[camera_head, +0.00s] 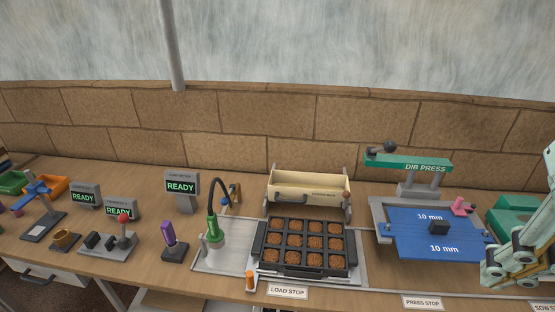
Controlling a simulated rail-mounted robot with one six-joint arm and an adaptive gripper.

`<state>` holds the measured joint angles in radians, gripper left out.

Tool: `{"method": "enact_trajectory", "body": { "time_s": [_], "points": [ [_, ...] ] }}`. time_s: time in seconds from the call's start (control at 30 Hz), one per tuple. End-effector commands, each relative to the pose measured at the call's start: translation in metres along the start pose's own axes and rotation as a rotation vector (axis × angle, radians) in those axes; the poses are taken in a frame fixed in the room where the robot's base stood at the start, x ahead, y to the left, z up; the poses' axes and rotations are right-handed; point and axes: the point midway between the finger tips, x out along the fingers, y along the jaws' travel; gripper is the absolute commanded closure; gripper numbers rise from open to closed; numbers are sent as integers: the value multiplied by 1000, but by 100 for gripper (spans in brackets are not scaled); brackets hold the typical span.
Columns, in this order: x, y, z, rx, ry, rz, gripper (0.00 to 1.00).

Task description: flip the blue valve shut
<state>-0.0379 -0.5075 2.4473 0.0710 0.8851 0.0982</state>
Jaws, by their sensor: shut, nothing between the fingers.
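A small blue part (224,201) shows at the foot of the dark curved hose (213,190), beside a brown upright piece (236,194). It looks like the valve, but it is too small to tell which way its handle lies. The hose ends in a green nozzle (213,232) pointing down over the grey tray. My gripper (488,277) is at the far right, pale green, shut and empty, over the right end of the bench. It is far from the blue part. The right picture edge cuts off my arm.
A black cell tray (262,240) of brown plugs sits before a cream hopper (310,187). The green dib press (408,162) and blue plate (405,240) stand between them and my gripper. At left are a purple-handled tool (168,235), a joystick box (122,238) and a blue-topped stand (37,188).

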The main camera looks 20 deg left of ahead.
Motion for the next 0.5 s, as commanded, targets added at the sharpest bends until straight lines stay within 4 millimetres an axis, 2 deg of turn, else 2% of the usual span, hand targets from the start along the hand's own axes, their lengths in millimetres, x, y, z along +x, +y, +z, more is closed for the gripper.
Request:
{"method": "enact_trajectory", "body": {
  "time_s": [0.5],
  "points": [
    [13,-54,-54,165,-63,-84,100]
  ]
}}
